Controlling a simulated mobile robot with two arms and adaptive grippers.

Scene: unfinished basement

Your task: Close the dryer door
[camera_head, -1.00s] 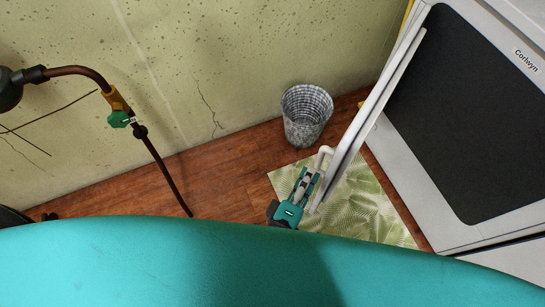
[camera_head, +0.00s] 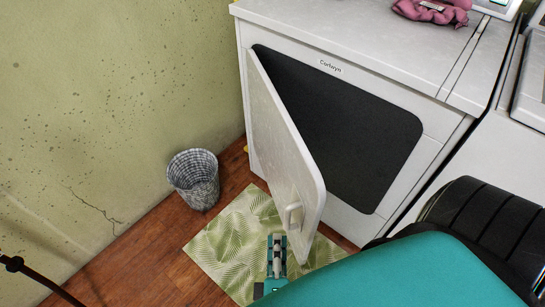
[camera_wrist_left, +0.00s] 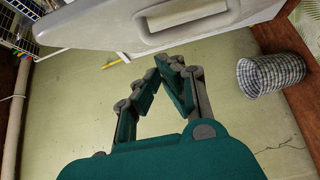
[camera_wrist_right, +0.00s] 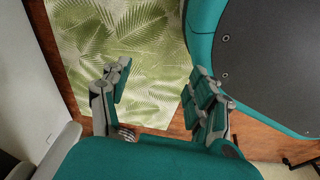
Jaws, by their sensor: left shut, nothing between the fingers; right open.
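The white dryer (camera_head: 262,105) stands at the upper middle of the head view with its dark opening showing. Its white door (camera_head: 277,130) is swung partly open, hinged at the left. The door's handle (camera_head: 293,216) is near its lower free edge. My left gripper (camera_head: 277,242) is below the handle and appears apart from it. In the left wrist view my left gripper (camera_wrist_left: 172,62) is shut and empty, with the door (camera_wrist_left: 90,28) and handle (camera_wrist_left: 185,22) above its tips. My right gripper (camera_wrist_right: 158,85) is open and empty above the leaf-patterned mat.
A grey woven basket (camera_head: 195,180) stands on the wood floor left of the door; it also shows in the left wrist view (camera_wrist_left: 270,73). The green leaf-patterned mat (camera_head: 225,240) lies below the door. A pink cloth (camera_head: 432,10) lies on the dryer top.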

